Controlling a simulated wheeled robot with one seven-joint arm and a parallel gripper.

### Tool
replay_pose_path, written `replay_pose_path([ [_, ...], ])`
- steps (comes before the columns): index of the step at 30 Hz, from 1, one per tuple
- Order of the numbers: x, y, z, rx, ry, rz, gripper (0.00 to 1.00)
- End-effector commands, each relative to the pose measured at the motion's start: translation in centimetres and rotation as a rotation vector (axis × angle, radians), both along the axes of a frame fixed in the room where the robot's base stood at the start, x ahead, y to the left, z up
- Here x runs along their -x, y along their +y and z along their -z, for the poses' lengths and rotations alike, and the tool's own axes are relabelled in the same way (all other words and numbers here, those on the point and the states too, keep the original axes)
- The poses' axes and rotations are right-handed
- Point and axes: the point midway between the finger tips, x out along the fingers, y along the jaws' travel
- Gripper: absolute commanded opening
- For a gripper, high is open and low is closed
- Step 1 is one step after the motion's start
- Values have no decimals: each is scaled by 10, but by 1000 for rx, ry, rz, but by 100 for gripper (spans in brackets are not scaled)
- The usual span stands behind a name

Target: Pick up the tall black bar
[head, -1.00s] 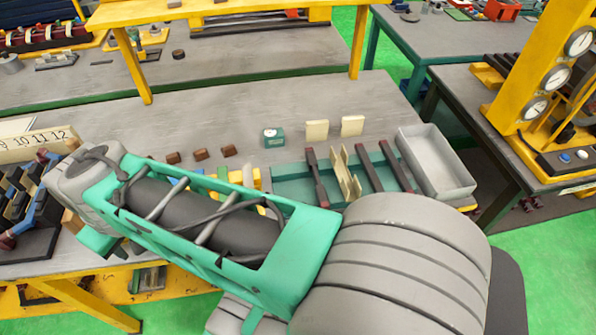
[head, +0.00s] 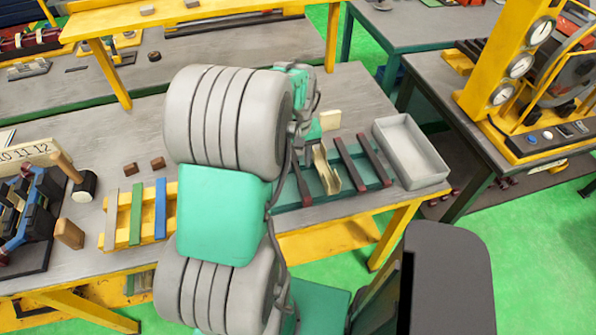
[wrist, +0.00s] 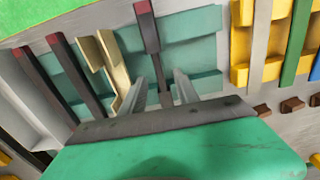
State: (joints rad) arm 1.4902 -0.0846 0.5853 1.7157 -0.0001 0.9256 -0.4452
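Several dark bars with dark red ends lie across a teal rack (head: 284,196). Two, a bar (head: 350,165) and a bar (head: 374,160), show right of my arm in the head view. In the wrist view my gripper (wrist: 160,80) is open, with one finger on each side of this bar. I cannot tell whether the fingers touch it. My arm hides the gripper in the head view.
A grey open bin (head: 410,150) stands right of the rack. A yellow rack (head: 110,222) with green and blue strips is on the left, beside a mallet (head: 84,186). Small brown blocks (head: 130,170) lie behind it. A cream block (head: 330,120) stands behind the teal rack.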

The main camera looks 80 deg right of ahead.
Motion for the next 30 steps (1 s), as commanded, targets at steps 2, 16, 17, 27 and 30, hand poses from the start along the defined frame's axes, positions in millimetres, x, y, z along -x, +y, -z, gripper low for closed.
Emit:
replay_pose_path([
  [2,1,2,11,-7,0,0,37],
  [16,1,0,37,1,-1,0,29],
  [17,1,0,37,1,-1,0,27],
  [27,1,0,37,1,-1,0,0],
  [30,1,0,37,1,-1,0,0],
])
